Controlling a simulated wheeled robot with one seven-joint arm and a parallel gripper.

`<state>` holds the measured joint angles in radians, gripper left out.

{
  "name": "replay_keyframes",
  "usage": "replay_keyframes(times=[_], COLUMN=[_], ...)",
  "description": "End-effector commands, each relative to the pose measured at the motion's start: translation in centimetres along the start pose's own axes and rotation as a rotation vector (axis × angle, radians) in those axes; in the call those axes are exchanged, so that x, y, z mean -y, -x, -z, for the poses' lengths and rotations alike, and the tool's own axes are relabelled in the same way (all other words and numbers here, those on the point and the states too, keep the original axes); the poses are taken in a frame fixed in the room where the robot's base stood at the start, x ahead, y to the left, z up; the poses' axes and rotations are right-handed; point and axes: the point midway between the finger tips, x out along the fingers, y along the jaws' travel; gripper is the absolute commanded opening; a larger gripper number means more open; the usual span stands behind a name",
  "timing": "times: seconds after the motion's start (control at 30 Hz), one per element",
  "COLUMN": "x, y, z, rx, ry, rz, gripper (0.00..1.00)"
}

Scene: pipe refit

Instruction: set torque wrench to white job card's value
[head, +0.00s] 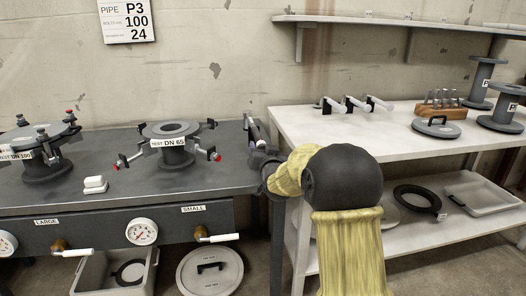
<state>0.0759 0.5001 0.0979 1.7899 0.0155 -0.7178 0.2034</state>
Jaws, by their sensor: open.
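The white job card (127,21) hangs on the wall at the upper left. It reads PIPE P3, with 100 and 24 below; the small labels beside these numbers are hard to read. A dark bar-like tool (252,129), possibly the torque wrench, stands at the right end of the grey bench. Its lower part is hidden by my gripper, and no scale on it can be read. My gripper (259,160) is open at that bench end, close to the tool. Whether it touches the tool cannot be told. My arm hides part of the gripper.
The grey bench (115,205) holds two flanged test stands, the right one (172,155) labelled TEST DN 65. Gauges and white-handled valves line its front. The white table (300,128) to the right carries several white-handled items (354,103), a bolt rack (441,105) and flanged pipe pieces (478,85).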

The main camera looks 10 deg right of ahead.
Motion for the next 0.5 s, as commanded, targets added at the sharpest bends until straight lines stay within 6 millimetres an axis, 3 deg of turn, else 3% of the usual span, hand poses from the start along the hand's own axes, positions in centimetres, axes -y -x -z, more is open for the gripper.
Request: replay_keyframes(times=[0.33,0.5], x=[0.01,0.01], y=[-0.45,-0.43], z=[0.02,0.01], rx=[0.000,0.000], ry=[0.000,0.000], rz=[0.000,0.000], gripper=[0.53,0.22])
